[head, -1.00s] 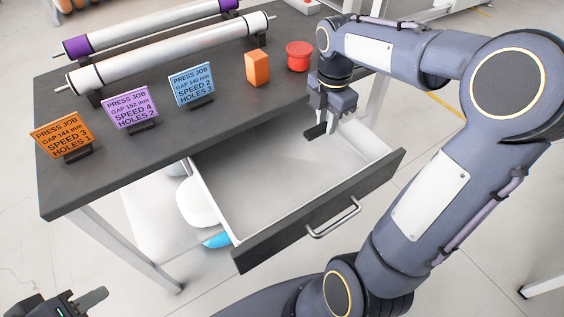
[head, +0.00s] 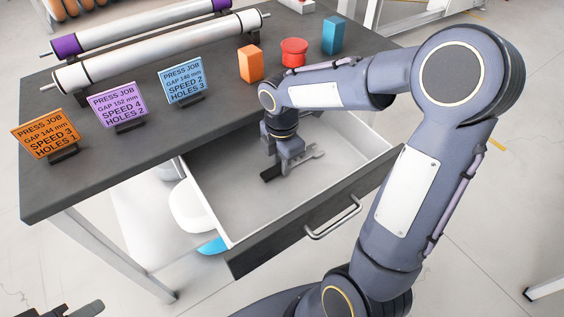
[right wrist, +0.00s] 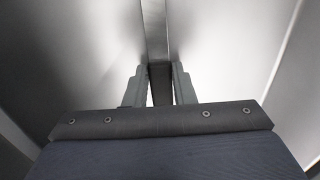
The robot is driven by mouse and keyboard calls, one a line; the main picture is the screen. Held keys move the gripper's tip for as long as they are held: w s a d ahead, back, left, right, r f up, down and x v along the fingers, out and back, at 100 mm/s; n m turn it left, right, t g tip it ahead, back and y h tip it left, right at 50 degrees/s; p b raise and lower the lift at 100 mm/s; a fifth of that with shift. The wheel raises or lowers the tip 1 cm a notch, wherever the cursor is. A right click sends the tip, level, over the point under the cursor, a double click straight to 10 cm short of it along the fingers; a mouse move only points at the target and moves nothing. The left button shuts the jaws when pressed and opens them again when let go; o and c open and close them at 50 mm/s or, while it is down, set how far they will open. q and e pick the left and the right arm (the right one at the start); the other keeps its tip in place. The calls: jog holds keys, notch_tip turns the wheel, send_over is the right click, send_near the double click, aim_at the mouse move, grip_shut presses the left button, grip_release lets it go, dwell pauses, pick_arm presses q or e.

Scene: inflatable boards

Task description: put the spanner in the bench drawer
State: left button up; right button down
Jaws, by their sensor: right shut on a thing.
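The bench drawer (head: 240,207) is pulled open below the bench top, with a pale inside and a dark front with a metal handle. My right gripper (head: 289,165) is inside the drawer's outline in the head view, shut on the grey spanner (head: 313,155). The spanner's forked end shows to the right of the fingers and a dark end to the left. In the right wrist view the spanner (right wrist: 155,35) runs between the fingers (right wrist: 158,90). I cannot tell if it touches the drawer floor. Part of my left gripper (head: 82,309) shows at the bottom left; its jaws are unclear.
On the bench top (head: 130,155) stand orange, purple and blue job cards (head: 183,80), two long rollers (head: 160,50), an orange block (head: 250,64), a red round container (head: 294,52) and a blue block (head: 333,35). White and blue items (head: 190,210) sit below the drawer.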

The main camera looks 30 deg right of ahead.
jog(key=shift+f, duration=0.2)
jog(key=c, duration=1.2)
grip_release()
jog(key=shift+r, duration=0.1)
notch_tip(320, 180, up, 12)
jog(key=p, duration=0.3)
jog(key=shift+r, duration=0.15)
jog(key=shift+s, duration=0.1)
